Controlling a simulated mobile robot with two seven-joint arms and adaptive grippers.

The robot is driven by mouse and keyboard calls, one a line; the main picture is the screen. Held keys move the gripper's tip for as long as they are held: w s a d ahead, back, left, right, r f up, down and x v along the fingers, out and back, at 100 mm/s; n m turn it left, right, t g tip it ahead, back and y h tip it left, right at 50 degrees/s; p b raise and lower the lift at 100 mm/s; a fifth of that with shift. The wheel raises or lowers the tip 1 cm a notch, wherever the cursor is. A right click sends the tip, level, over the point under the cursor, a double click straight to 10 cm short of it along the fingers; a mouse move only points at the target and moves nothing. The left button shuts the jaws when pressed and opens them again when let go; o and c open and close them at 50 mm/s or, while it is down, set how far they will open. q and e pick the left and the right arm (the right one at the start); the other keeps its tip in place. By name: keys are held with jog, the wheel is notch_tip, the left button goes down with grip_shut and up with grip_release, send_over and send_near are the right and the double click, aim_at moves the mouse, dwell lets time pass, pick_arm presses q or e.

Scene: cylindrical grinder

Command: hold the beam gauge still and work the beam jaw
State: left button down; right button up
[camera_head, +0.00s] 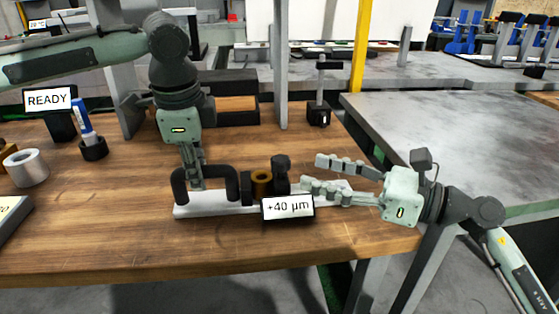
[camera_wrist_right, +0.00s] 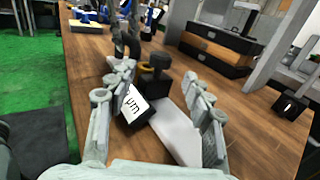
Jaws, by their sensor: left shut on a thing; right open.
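The beam gauge is a long pale bar (camera_head: 220,207) lying on the wooden table, with a black handle (camera_head: 179,187) at its left end. A brown ring-shaped part (camera_head: 262,184) sits between dark blocks on the bar. A dark jaw with a knob (camera_head: 281,172) stands to its right. A display (camera_head: 288,207) on the front reads +40 µm. My left gripper (camera_head: 197,184) reaches down from above and is shut on the handle. My right gripper (camera_head: 325,175) is open, its fingers on either side of the bar's right end; the right wrist view shows the bar (camera_wrist_right: 175,130) between them.
A READY sign (camera_head: 48,99), a blue marker (camera_head: 82,118) in a holder and a grey metal ring (camera_head: 26,168) stand at the left. A dark stand (camera_head: 319,113) and a dark box (camera_head: 236,110) are behind.

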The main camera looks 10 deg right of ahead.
aim_at(280, 158)
jog(key=x, duration=0.8)
jog(key=shift+w+a, duration=0.15)
jog(key=shift+w, duration=0.05)
grip_shut()
